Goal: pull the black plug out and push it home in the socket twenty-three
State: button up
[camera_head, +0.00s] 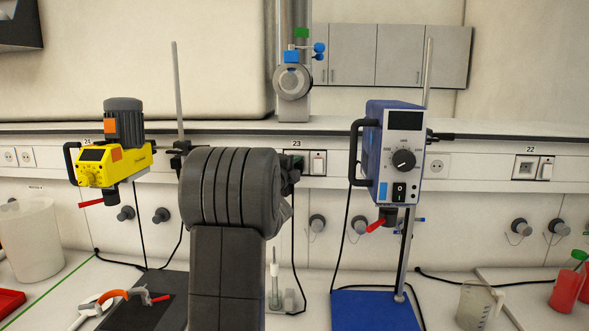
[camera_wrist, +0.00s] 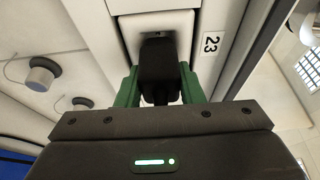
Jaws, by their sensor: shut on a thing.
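The black plug (camera_wrist: 159,72) is between the green fingers of my gripper (camera_wrist: 160,88) in the wrist view, and the gripper is shut on it. The plug's front end is at the opening of socket twenty-three (camera_wrist: 157,24), beside the label 23. The frames do not show clearly how deep the plug sits. In the head view my arm hides most of my gripper and the plug. Socket twenty-three (camera_head: 294,154) shows only partly there, under its label and left of a white switch.
A blue stirrer (camera_head: 397,150) stands right of my arm, and a yellow stirrer (camera_head: 112,162) stands left. A black cable (camera_head: 294,245) hangs below socket twenty-three. Socket twenty-two (camera_head: 525,168) is at the far right. Grey knobs line the wall below the sockets.

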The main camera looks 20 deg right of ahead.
jog(key=shift+w+d+p, duration=0.3)
jog(key=shift+w, duration=0.3)
dwell(0.6)
jog(key=o, duration=1.3)
jog(key=shift+c, duration=0.2)
jog(key=shift+s+a, duration=0.1)
jog(key=b+v, duration=0.3)
jog(key=v, duration=1)
jog(key=shift+s+a, duration=0.2)
jog(key=shift+s, duration=0.05)
jog(key=shift+w, duration=0.1)
